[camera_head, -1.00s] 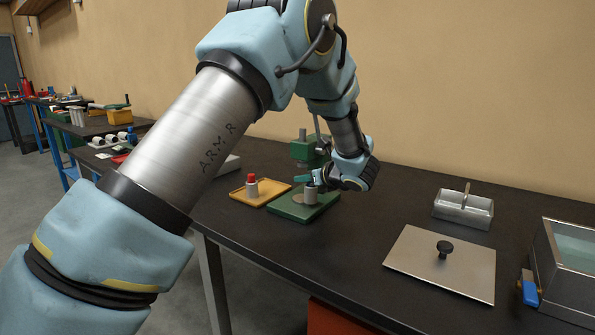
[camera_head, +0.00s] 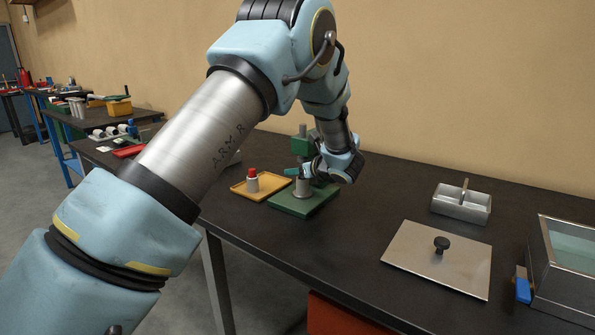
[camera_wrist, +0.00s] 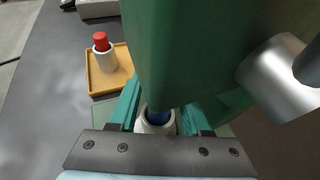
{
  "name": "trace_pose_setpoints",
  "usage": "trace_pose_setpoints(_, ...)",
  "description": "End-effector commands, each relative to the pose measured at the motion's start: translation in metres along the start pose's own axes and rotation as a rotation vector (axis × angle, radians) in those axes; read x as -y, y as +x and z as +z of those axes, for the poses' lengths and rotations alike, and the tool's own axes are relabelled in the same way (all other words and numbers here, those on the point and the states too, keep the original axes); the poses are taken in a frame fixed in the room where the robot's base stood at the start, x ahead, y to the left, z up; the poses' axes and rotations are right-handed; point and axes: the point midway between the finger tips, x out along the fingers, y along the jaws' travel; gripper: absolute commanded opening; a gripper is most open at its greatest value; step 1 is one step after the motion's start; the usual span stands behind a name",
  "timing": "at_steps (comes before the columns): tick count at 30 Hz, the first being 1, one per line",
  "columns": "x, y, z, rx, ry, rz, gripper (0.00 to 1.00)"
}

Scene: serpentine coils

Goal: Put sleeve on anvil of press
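The sleeve (camera_head: 303,188) is a short grey cylinder, upright over the round anvil disc of the green press (camera_head: 303,147). In the wrist view the sleeve (camera_wrist: 155,122) shows as a pale ring with a dark blue inside. My gripper (camera_head: 304,177) is around it, with a teal finger on each side, and appears shut on it. The sleeve looks centred on the disc; I cannot tell whether it touches. The press head (camera_wrist: 190,50) fills much of the wrist view, close to my fingers. My wrist hides part of the press.
A yellow tray (camera_head: 240,191) left of the press holds a pale cylinder with a red top (camera_head: 252,180). To the right are a metal plate with a black knob (camera_head: 437,270), a metal carrier (camera_head: 461,207) and a glass-topped box (camera_head: 565,262).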

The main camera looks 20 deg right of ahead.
Motion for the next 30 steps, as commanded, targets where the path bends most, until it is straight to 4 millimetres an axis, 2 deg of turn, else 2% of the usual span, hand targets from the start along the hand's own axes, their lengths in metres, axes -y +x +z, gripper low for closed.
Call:
trace_pose_setpoints(10, 0.0, -0.001, 0.001, 0.0, 0.0, 0.0, 0.57)
trace_pose_setpoints(13, 0.001, -0.009, 0.0, 0.0, -0.001, -0.001, 0.57)
trace_pose_setpoints(17, 0.001, -0.03, -0.002, 0.001, -0.001, -0.004, 0.57)
trace_pose_setpoints(24, 0.001, -0.081, -0.001, 0.001, -0.002, -0.004, 0.57)
trace_pose_setpoints(30, 0.001, -0.11, -0.001, 0.001, -0.001, -0.002, 0.57)
